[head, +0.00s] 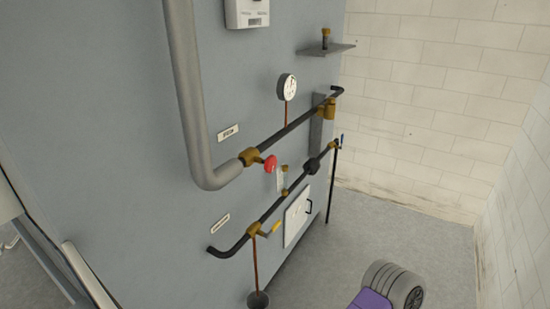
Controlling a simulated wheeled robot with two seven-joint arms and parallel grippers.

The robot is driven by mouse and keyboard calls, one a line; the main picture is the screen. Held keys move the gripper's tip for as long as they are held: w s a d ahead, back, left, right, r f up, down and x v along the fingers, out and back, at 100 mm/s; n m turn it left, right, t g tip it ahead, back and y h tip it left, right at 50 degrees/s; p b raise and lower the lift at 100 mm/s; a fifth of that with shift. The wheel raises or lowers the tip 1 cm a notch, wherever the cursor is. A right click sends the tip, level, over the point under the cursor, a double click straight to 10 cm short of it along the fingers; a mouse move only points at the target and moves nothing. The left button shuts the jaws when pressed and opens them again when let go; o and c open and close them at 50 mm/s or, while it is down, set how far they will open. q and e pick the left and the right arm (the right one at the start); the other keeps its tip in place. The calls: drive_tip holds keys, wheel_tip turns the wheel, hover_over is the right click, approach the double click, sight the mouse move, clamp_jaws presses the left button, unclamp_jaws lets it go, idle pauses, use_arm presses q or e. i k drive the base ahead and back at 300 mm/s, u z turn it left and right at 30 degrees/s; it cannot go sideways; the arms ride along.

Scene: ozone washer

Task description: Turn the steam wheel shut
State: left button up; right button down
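The steam wheel is a small red handwheel (270,164) on a brass valve (250,157). The valve joins the end of the thick grey pipe (187,90) to a dark pipe running up to the right. A small label (229,132), too small to read surely, is on the grey panel just above the valve. The wheel's face is seen at an angle, and how far it is turned cannot be told. Nothing touches the wheel. Neither of my grippers is in view.
A round gauge (287,87) stands above the upper pipe. A lower dark pipe (268,212) carries a yellow-handled valve (256,229), with a dark cup (258,300) below. A white hatch (297,217) and small shelf (326,49) are on the panel.

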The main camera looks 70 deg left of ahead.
sight(270, 164)
drive_tip(key=u, duration=1)
drive_tip(key=i, duration=1.05)
drive_tip(key=u, duration=1.1)
